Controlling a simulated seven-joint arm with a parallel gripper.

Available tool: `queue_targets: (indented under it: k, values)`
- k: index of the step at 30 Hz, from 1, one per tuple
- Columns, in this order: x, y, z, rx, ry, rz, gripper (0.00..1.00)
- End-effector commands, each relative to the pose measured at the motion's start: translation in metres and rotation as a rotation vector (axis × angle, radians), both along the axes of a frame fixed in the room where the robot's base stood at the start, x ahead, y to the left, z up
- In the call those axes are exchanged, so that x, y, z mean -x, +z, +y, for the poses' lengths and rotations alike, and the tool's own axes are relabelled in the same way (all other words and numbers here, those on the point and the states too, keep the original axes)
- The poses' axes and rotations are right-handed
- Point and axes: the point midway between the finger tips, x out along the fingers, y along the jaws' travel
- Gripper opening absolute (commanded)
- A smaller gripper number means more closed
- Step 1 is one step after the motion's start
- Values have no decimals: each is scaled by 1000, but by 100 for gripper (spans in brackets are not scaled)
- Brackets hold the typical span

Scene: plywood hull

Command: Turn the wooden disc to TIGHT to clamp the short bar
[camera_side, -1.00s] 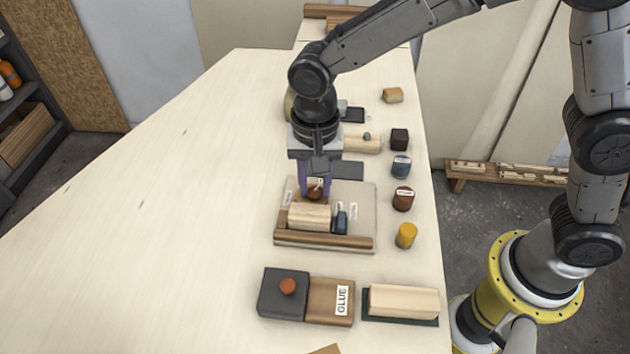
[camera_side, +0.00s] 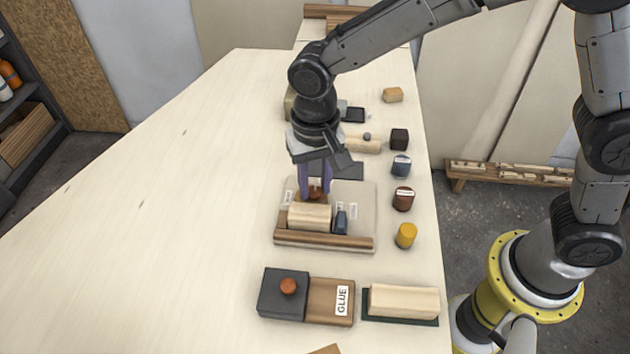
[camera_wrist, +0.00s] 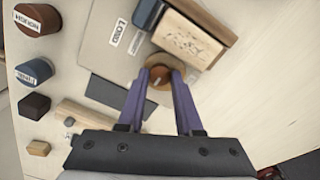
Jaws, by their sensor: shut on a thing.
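The wooden disc (camera_side: 316,195) sits on a pale base plate (camera_side: 365,199), partly hidden by my fingers. In the wrist view the disc (camera_wrist: 158,62) shows round, with a darker brown knob in its middle. My gripper (camera_wrist: 158,82) is shut on the disc's knob, one purple finger on each side. The short bar (camera_side: 309,216), a pale wooden block, lies between the disc and a brown strip (camera_side: 323,241) at the plate's near edge. It also shows in the wrist view (camera_wrist: 188,38), close beside the disc.
A small dark blue block (camera_side: 340,222) stands at the bar's right end. Several small coloured pieces, one a yellow cylinder (camera_side: 406,235), line the table's right side. A glue box (camera_side: 328,299) and a pale block (camera_side: 404,299) lie nearer. The table's left is clear.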

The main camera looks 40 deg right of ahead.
Motion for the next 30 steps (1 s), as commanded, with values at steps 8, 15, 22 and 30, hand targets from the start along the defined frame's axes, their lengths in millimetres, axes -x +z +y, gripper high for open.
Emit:
queue_targets:
  k: [8,15,22,30]
  values:
    - [0,1,0,-1,261,0,0]
    - [0,1,0,-1,490,0,0]
    - [0,1,0,0,708,1,0]
    - [0,1,0,0,965,1,0]
